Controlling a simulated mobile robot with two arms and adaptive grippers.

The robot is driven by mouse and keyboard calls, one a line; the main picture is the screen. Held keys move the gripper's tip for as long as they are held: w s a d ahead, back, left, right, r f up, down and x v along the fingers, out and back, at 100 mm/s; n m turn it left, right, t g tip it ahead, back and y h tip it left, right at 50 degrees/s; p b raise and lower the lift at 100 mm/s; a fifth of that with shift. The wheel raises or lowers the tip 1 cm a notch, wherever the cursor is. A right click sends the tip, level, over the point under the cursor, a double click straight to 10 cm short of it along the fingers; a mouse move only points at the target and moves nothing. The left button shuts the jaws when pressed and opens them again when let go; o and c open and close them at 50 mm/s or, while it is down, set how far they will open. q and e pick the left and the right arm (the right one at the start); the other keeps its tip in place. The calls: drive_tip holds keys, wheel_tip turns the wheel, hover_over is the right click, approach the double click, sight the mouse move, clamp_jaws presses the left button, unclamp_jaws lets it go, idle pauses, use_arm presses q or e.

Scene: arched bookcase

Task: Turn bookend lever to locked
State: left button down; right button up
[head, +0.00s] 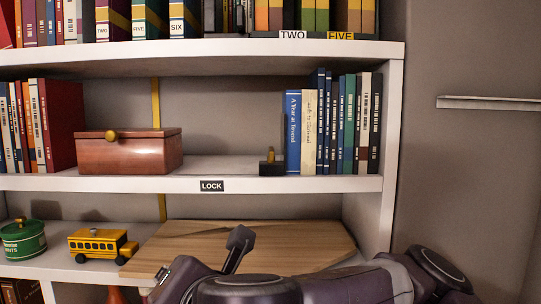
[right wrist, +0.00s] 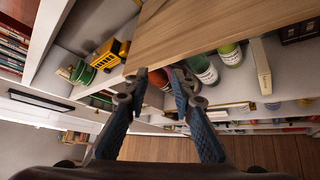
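The bookend (head: 272,169) is a small dark block with a short brass lever standing about upright on it. It sits on the middle shelf, against the left end of the right row of books. A black LOCK label (head: 212,186) is on the shelf's front edge, below and left of it. My right gripper (head: 241,240) is below that shelf in the head view, in front of the wooden board. In the right wrist view my right gripper (right wrist: 158,76) has its two fingers apart with nothing between them. The bookend is not recognisable there. My left gripper is in neither view.
A reddish-brown box (head: 130,152) with a brass knob stands left of the bookend, with bare shelf between. Upright books (head: 350,125) stand right. Below are a wooden board (head: 290,245), a yellow toy bus (head: 101,243) and a green canister (head: 23,241).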

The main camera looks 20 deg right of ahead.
drive_tip(key=s+d+r+n+t+h, duration=0.2)
drive_tip(key=d+r+n+t+h, duration=0.15)
drive_tip(key=d+r, duration=0.45)
drive_tip(key=t+h, duration=0.1)
drive_tip(key=h, duration=0.4)
approach(272, 154)
drive_tip(key=w, duration=0.2)
drive_tip(key=p+x, duration=0.1)
drive_tip(key=x, duration=0.1)
drive_tip(key=p+x, duration=0.1)
drive_tip(key=x, duration=0.2)
drive_tip(key=p+x, duration=0.1)
drive_tip(key=x, duration=0.1)
drive_tip(key=shift+w+d+p, duration=0.1)
drive_tip(key=shift+d+p, duration=0.25)
drive_tip(key=shift+d, duration=0.05)
drive_tip(key=shift+w, duration=0.3)
drive_tip(key=shift+c, duration=0.4)
clamp_jaws()
